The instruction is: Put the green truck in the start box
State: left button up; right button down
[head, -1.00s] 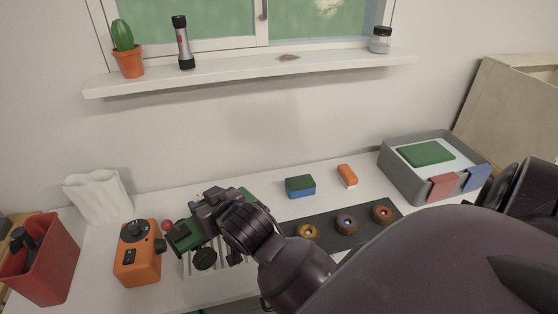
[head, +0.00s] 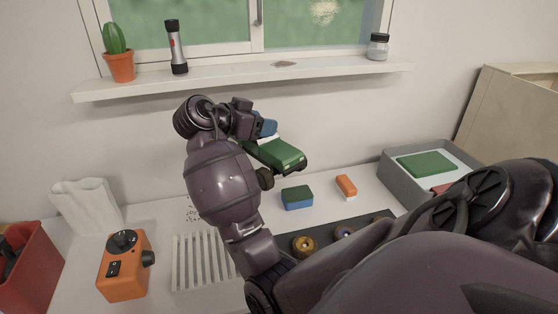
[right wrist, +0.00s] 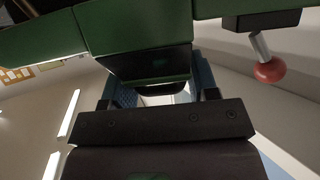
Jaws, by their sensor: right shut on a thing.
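The green truck (head: 278,152) is held up in the air above the table, in front of the wall below the windowsill. My right gripper (head: 264,128) is shut on it, with blue finger pads at its rear end. In the right wrist view the truck's green body (right wrist: 135,30) fills the top, with a red ball on a short rod (right wrist: 268,70) at its side. A small black-and-white checked patch (head: 191,214) shows on the table behind the white slatted rack, partly hidden by my right arm. I cannot tell which thing is the start box. My left gripper is not in view.
The white slatted rack (head: 190,262) is empty beside an orange control box (head: 125,268). A green-and-blue block (head: 297,197) and an orange block (head: 346,186) lie behind a dark mat (head: 381,217) with wheels. A grey bin (head: 395,168) stands right; a red bin (head: 38,275) stands left.

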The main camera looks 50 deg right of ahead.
jog(key=shift+s+r+m+g, duration=0.1)
jog(key=shift+r+m+g, duration=0.1)
jog(key=shift+m+g, duration=0.1)
jog(key=shift+s+f, duration=0.1)
jog(key=shift+f, duration=0.05)
notch_tip(320, 180, down, 20)
jog(key=shift+r+b, duration=0.25)
jog(key=shift+b, duration=0.05)
jog(key=shift+f, duration=0.35)
jog(key=shift+f+b, duration=0.1)
jog(key=shift+b, duration=0.25)
